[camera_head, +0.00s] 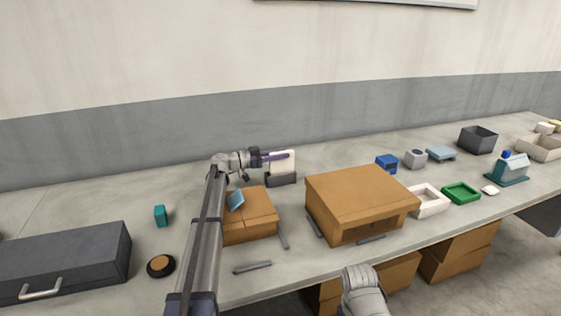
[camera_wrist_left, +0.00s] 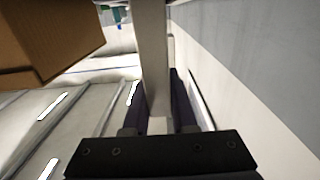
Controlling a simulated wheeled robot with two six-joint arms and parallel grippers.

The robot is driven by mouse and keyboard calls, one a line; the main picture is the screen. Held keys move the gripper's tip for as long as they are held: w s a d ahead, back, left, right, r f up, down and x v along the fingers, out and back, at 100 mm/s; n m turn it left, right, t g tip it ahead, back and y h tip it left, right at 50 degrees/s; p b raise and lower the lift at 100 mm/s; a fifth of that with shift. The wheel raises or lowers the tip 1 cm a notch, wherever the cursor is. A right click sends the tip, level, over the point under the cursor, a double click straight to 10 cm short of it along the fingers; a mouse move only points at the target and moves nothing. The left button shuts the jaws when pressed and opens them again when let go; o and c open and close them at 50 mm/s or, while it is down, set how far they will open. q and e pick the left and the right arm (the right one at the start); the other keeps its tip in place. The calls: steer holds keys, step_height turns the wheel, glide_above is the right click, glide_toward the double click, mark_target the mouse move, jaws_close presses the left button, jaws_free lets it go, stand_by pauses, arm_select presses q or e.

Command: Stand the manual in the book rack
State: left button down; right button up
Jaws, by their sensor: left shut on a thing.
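The manual (camera_head: 284,160) is a thin cream slab, upright at the back of the counter. My left gripper (camera_head: 277,156) reaches in from its left and is shut on it. In the left wrist view the manual (camera_wrist_left: 153,55) stands between the two dark fingers of my left gripper (camera_wrist_left: 156,110). The book rack (camera_head: 283,180) is a low dark-grey holder directly below the manual in the head view. The manual's lower edge meets or hides behind the rack's front, and I cannot tell whether it rests on the rack's floor.
A cardboard box (camera_head: 360,192) stands right of the rack, and a smaller one (camera_head: 252,230) stands in front. A dark case (camera_head: 65,262) and a teal block (camera_head: 160,215) are at left. Trays and small items fill the right side. The wall is close behind the rack.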

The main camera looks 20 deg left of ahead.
arm_select(q)
steer(key=shift+f, duration=0.15)
steer(key=c, duration=0.7)
jaws_free()
steer(key=shift+r, duration=0.3)
steer(key=v, duration=1.2)
steer(key=shift+f, duration=0.1)
